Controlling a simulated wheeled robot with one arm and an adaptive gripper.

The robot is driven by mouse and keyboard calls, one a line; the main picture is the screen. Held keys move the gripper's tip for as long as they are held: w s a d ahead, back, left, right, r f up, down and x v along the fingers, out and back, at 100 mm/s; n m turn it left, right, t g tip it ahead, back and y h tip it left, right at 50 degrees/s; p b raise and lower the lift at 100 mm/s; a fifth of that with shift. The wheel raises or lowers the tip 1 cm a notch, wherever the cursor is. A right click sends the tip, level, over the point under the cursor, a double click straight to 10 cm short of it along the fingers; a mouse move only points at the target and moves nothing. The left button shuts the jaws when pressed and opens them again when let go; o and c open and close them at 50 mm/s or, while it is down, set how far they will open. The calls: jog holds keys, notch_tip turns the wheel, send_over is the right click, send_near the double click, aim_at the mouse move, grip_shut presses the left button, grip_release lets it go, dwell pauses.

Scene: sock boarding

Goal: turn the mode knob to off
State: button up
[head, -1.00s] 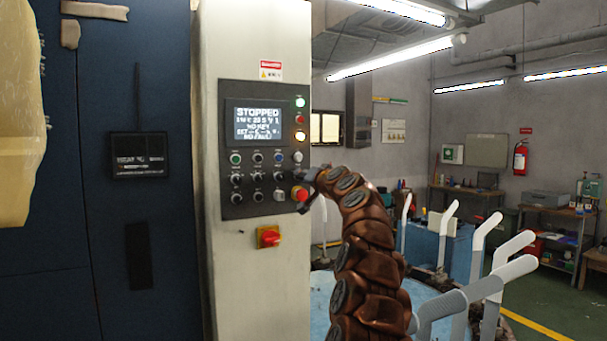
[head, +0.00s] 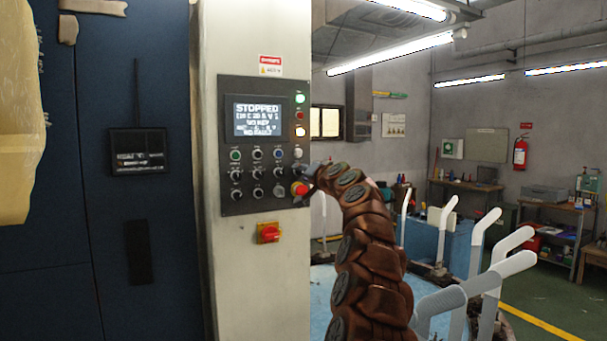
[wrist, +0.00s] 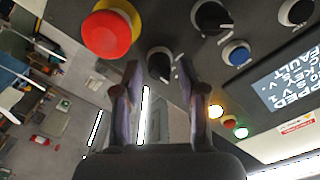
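The control panel (head: 227,150) is dark grey, on a pale cabinet column, with several black knobs, buttons and a lit screen (head: 257,119) reading STOPPED. My gripper (head: 304,181) is at the panel's right edge, beside the red emergency button (head: 299,189). In the wrist view my gripper (wrist: 160,72) is open, with a finger on either side of a black knob (wrist: 160,62) with a white pointer mark. I cannot tell whether the fingers touch it. The red button on its yellow collar (wrist: 107,34) is next to that knob. Knob labels are too small to read, so I cannot confirm which is the mode knob.
Below the panel is a red switch on a yellow plate (head: 268,232). More black knobs (wrist: 211,17) and a blue button (wrist: 236,52) lie close to my fingers. White sock boards (head: 484,228) stand at right. A dark blue cabinet (head: 90,240) is at left.

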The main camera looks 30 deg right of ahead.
jog(key=shift+o, duration=0.4)
jog(key=s+a, duration=0.1)
jog(key=s, duration=1.1)
dwell(0.6)
dwell(0.4)
